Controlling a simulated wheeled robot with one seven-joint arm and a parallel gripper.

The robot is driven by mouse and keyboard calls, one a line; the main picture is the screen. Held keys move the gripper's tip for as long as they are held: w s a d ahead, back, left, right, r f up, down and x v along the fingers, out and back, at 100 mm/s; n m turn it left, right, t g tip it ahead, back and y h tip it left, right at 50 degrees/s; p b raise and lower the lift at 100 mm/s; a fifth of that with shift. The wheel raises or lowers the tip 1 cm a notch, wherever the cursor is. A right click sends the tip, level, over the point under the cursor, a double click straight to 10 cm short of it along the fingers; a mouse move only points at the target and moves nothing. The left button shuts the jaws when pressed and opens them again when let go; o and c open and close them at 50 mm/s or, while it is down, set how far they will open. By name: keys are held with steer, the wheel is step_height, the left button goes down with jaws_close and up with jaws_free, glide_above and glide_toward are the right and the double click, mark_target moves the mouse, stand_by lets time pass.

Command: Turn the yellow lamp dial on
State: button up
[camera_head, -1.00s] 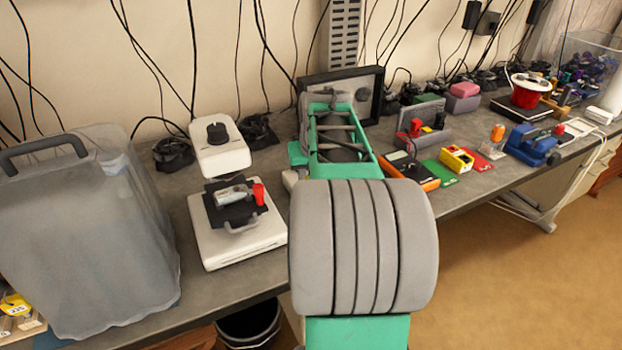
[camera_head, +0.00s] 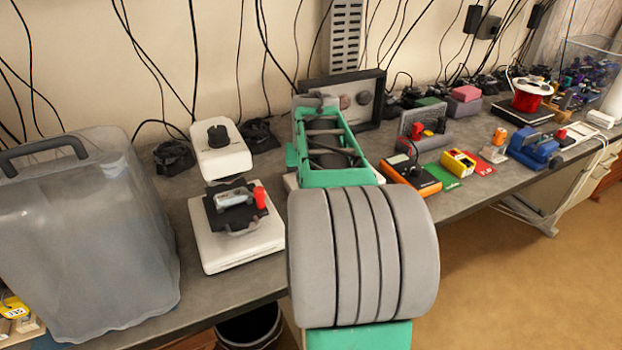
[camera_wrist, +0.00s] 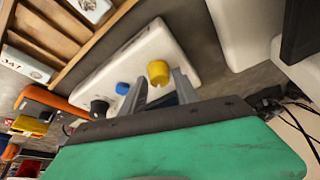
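The yellow lamp dial (camera_wrist: 158,72) is a round knob on a white panel box (camera_wrist: 160,45) in the wrist view. A blue knob (camera_wrist: 122,88) and a black knob (camera_wrist: 99,107) are on the same box, to its left in the picture. My gripper (camera_wrist: 159,82) is open and empty, its two grey fingers apart. In the picture the dial shows between and just beyond the fingertips. I cannot tell whether they touch it. In the head view my green and grey arm covers the area, and I cannot make out the dial there.
An orange meter (camera_head: 412,176), a yellow block (camera_head: 458,163) and a blue vise (camera_head: 533,146) are on the bench to the right. A wooden rack (camera_wrist: 62,42) is beside the panel.

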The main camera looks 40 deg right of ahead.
steer(key=shift+o, duration=1.2)
steer(key=v, duration=0.7)
steer(key=shift+r, duration=0.4)
steer(key=shift+s, duration=0.2)
